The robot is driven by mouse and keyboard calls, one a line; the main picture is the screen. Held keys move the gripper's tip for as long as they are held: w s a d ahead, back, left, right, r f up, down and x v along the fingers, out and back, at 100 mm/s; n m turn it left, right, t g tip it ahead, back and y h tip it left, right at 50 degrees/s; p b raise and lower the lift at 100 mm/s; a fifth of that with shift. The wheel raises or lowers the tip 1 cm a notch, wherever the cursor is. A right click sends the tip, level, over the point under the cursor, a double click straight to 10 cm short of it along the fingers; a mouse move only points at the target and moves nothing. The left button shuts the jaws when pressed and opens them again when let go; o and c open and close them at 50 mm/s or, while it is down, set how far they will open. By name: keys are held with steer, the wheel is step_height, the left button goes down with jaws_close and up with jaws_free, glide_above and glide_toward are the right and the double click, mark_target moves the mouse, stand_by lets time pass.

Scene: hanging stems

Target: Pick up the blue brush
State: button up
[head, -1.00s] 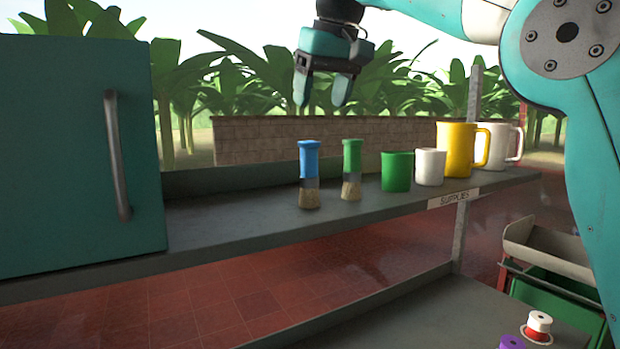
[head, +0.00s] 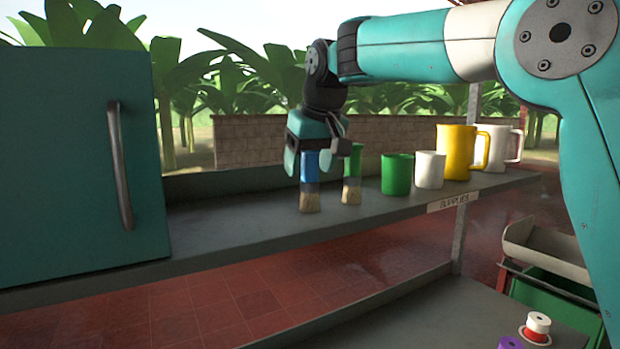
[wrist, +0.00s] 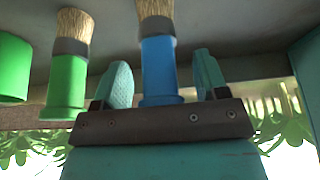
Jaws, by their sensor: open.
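The blue brush (head: 309,180) stands upright on the shelf, bristles down, its blue handle partly hidden by my gripper in the head view. My gripper (head: 313,165) points down over it with open jaws. In the wrist view the blue brush (wrist: 160,65) lies between the two teal fingers of my gripper (wrist: 165,82), with a gap visible on each side. The green brush (head: 352,178) stands just to the right on the shelf. It also shows in the wrist view (wrist: 67,80), outside the fingers.
On the shelf (head: 240,222), a green cup (head: 397,173), a small white cup (head: 430,169), a yellow mug (head: 456,152) and a larger white mug (head: 497,148) stand to the right. A teal cabinet (head: 60,170) closes the left side. The shelf between cabinet and brushes is clear.

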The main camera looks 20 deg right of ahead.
steer(key=c, duration=1)
steer(key=shift+r, duration=0.1)
